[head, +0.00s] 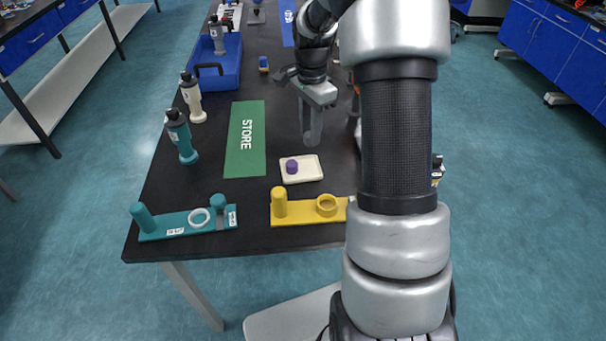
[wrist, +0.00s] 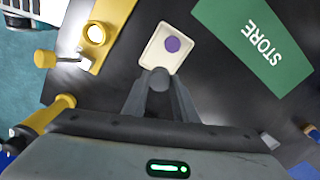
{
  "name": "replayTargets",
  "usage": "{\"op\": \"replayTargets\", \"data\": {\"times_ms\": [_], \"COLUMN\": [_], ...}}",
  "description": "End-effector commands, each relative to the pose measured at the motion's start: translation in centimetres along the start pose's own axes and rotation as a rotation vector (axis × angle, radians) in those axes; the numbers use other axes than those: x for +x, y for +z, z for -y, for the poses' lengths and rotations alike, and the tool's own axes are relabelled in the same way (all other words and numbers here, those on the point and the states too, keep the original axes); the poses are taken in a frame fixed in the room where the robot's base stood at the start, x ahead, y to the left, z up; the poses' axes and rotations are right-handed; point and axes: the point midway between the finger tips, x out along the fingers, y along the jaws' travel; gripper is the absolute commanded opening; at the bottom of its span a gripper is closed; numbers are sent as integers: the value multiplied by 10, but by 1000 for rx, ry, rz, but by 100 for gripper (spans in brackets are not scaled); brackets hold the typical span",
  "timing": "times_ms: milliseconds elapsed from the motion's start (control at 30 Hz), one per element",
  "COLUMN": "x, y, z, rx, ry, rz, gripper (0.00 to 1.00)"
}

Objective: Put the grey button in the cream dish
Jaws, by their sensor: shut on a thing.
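The cream dish (head: 311,173) lies on the black table and holds a small purple button (head: 291,166). The dish also shows in the wrist view (wrist: 152,52), with the purple button (wrist: 172,45) in it. My gripper (head: 311,136) is above the table, just behind the dish in the head view. In the wrist view my gripper (wrist: 158,84) is shut on the grey button (wrist: 161,77), a small round piece between the fingertips. The grey button overlaps the dish's near edge in that view; its height above the dish is hard to tell.
A green STORE mat (head: 245,140) lies left of the dish. A yellow fixture (head: 297,216) and a teal fixture (head: 180,225) stand at the front edge. Teal (head: 181,139) and cream (head: 192,98) bottles stand at the left, with a blue tray (head: 226,62) behind.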

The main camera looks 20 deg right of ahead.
Motion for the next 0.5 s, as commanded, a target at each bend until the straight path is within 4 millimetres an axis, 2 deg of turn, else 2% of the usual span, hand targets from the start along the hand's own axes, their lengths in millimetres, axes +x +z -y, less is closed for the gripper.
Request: {"op": "replayTargets", "data": {"times_ms": [33,200,500], "x": [11,42,70], "y": [0,0,0], "z": [0,0,0], "rx": [-1,-1,-1], "ry": [4,4,3], "rz": [2,3,2], "gripper": [4,4,4]}}
